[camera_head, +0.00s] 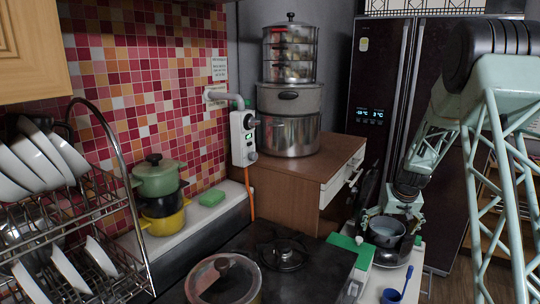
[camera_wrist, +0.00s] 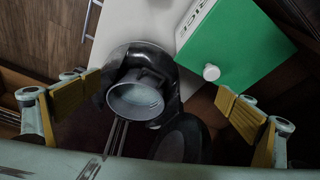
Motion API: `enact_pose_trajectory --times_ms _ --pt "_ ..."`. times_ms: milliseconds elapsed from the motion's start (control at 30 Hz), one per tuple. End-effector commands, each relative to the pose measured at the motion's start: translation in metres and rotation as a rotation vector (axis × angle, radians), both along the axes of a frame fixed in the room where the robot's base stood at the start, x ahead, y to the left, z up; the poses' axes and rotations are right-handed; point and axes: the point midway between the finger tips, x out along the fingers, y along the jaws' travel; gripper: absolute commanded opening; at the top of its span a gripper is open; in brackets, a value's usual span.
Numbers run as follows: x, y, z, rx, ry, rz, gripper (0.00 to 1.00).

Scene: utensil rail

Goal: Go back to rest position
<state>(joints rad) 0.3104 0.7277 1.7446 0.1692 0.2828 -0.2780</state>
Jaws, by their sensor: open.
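My gripper (camera_head: 403,206) is at the lower right in the head view, above a grey pot (camera_head: 385,230). In the wrist view my gripper (camera_wrist: 160,90) is open, its two yellow-padded fingers wide apart at left and right. Between and beyond them a small grey pan (camera_wrist: 136,102) sits in or on a larger black pot (camera_wrist: 148,58). I see no contact between the fingers and the pans, and nothing is held.
A box with a green face (camera_wrist: 232,50) lies close to the right finger; a green-topped box (camera_head: 350,250) shows in the head view. A dark fridge (camera_head: 385,90) is behind my arm. The stove (camera_head: 310,265) is left.

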Motion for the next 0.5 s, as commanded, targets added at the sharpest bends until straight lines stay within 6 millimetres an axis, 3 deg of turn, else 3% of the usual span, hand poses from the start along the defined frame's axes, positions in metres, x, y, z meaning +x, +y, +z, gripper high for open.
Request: enact_pose_trajectory --times_ms 500 --pt "-0.022 0.027 0.053 0.005 -0.001 0.017 1.0"
